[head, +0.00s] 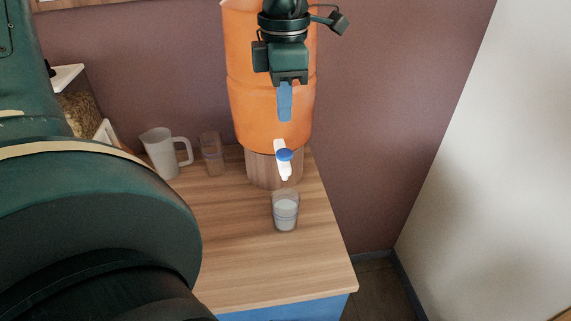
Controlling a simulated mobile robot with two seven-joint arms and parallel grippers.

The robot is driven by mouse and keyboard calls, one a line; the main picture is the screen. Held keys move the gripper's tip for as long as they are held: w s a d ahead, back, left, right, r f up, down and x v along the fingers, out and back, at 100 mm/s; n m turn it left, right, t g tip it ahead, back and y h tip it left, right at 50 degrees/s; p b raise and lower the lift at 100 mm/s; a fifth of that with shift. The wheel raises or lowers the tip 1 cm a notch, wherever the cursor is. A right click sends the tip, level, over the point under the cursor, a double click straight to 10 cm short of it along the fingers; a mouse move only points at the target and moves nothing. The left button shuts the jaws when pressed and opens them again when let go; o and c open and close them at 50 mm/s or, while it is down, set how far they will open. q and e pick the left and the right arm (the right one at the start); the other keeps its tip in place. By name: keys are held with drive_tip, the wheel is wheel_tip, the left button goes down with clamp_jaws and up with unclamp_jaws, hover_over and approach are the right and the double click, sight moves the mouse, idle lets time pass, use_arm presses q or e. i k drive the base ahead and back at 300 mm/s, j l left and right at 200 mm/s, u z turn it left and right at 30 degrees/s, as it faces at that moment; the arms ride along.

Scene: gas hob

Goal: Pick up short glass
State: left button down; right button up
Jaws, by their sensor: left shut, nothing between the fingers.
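A short clear glass (285,211) stands upright on the wooden counter, below and in front of the dispenser's white and blue tap (285,160). Its lower part looks pale, perhaps filled with liquid. A taller clear glass (212,153) stands further back on the left. My left gripper (285,115) is in front of the orange dispenser, above the tap and well above the short glass in the picture. Its blue fingers are shut and empty, pointing down. It is apart from both glasses. My right gripper is not in view.
The large orange dispenser (240,95) stands on a round wooden base (262,172) at the back. A white jug (160,152) is left of the taller glass. The counter (245,265) is clear in front of the short glass. My dark green arm covers the left side.

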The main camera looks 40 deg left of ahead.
sight(284, 202)
drive_tip(key=k+l, duration=0.75)
drive_tip(key=l, duration=0.2)
